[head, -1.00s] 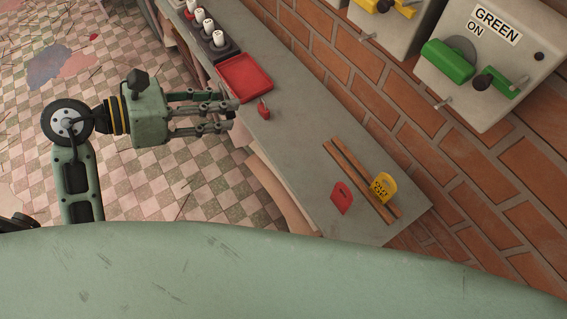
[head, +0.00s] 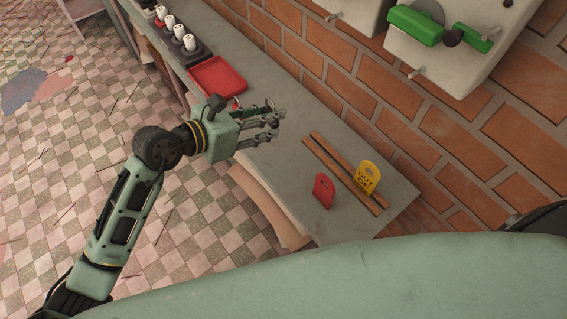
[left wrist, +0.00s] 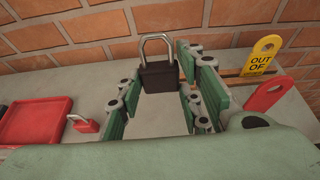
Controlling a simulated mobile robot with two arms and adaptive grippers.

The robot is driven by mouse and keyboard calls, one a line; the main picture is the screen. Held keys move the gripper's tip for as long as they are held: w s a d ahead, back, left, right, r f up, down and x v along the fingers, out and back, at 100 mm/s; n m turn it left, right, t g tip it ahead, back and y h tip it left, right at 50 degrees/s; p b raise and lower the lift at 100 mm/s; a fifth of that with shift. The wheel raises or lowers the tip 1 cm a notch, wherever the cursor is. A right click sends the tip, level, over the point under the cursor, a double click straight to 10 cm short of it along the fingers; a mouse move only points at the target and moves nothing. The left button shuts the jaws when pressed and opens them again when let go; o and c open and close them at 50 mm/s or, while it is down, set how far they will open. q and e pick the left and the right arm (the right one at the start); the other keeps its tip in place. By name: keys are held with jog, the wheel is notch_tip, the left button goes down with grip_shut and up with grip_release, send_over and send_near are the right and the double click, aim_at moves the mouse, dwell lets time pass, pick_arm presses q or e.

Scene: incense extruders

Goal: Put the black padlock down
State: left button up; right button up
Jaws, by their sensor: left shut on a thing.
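The black padlock (left wrist: 158,75) has a black body and a silver shackle that points up. In the left wrist view it is upright between the fingertips of my left gripper (left wrist: 160,85). In the head view this gripper (head: 274,122) is shut on it above the grey bench (head: 290,178), and the fingers mostly hide the padlock. I cannot tell whether the padlock's underside touches the bench. My right gripper is not in view.
A red tray (head: 217,78) and a small red padlock (left wrist: 85,124) lie left of the gripper. To the right are wooden strips (head: 340,168), a red tag (head: 323,190) and a yellow tag (head: 367,176). A brick wall (head: 400,100) with switch boxes stands behind.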

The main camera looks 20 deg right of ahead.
pick_arm(q)
jog(key=shift+s+d+f, duration=0.15)
jog(key=shift+d+f, duration=0.7)
jog(key=shift+f, duration=0.3)
notch_tip(320, 180, down, 6)
jog(key=shift+r, duration=0.25)
jog(key=shift+f+b, duration=0.35)
jog(key=shift+f, duration=1.65)
jog(key=shift+f+b, duration=0.5)
jog(key=shift+f, duration=0.1)
jog(key=o, duration=1.3)
jog(key=shift+c, duration=0.2)
jog(key=shift+r, duration=0.1)
